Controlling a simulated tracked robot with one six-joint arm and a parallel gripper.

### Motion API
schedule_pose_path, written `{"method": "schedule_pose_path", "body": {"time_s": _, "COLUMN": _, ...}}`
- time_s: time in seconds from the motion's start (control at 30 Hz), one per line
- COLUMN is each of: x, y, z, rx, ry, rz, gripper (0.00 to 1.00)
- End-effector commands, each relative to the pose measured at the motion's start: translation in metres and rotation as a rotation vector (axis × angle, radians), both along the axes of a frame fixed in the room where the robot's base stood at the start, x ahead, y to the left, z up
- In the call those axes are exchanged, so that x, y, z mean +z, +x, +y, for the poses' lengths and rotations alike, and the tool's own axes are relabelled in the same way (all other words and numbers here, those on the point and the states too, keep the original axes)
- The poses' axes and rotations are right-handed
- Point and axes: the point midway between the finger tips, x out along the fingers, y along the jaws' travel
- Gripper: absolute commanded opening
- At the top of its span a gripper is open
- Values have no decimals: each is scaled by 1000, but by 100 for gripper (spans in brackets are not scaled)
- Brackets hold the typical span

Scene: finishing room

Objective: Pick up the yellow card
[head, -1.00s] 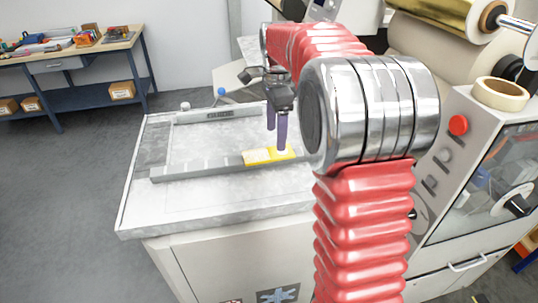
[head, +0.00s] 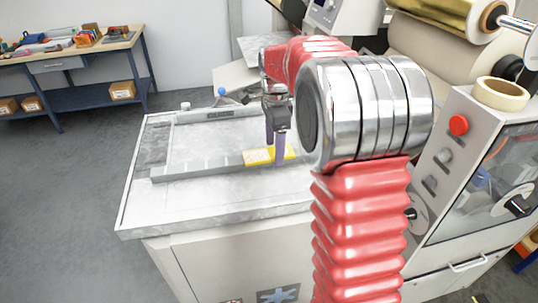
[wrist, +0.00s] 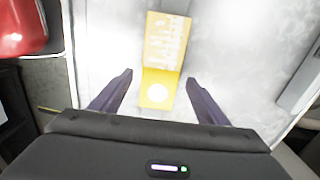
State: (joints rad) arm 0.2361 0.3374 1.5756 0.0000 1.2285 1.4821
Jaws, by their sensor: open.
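The yellow card (head: 258,156) lies on the grey bar across the metal bed of the machine. In the wrist view the card (wrist: 165,45) has a paler printed part at the far end and a white round spot at the near end. My gripper (head: 275,152) is open, its two dark purple fingers pointing down at the card's right part. In the wrist view the fingertips (wrist: 159,76) are spread to either side of the card's near end, with nothing between them held. Whether the fingers touch the bed is unclear.
The grey bar (head: 200,168) crosses the metal bed (head: 150,205), which is otherwise mostly clear. A blue-knobbed lever (head: 222,92) stands behind. A machine with a red button (head: 458,125) and a tape roll (head: 500,94) is at right. A workbench (head: 75,50) stands at far left.

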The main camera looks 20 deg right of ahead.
Motion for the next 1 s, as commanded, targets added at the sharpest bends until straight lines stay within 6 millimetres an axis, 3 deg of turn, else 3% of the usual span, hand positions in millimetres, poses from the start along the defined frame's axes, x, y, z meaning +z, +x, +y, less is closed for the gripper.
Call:
{"method": "schedule_pose_path", "body": {"time_s": 0.27, "x": 0, "y": 0, "z": 0, "rx": 0, "ry": 0, "rz": 0, "gripper": 69}}
{"method": "schedule_pose_path", "body": {"time_s": 0.9, "x": 0, "y": 0, "z": -1, "rx": -1, "ry": 0, "rz": 0, "gripper": 25}}
{"method": "schedule_pose_path", "body": {"time_s": 1.0, "x": 0, "y": 0, "z": -1, "rx": -1, "ry": 0, "rz": 0, "gripper": 25}}
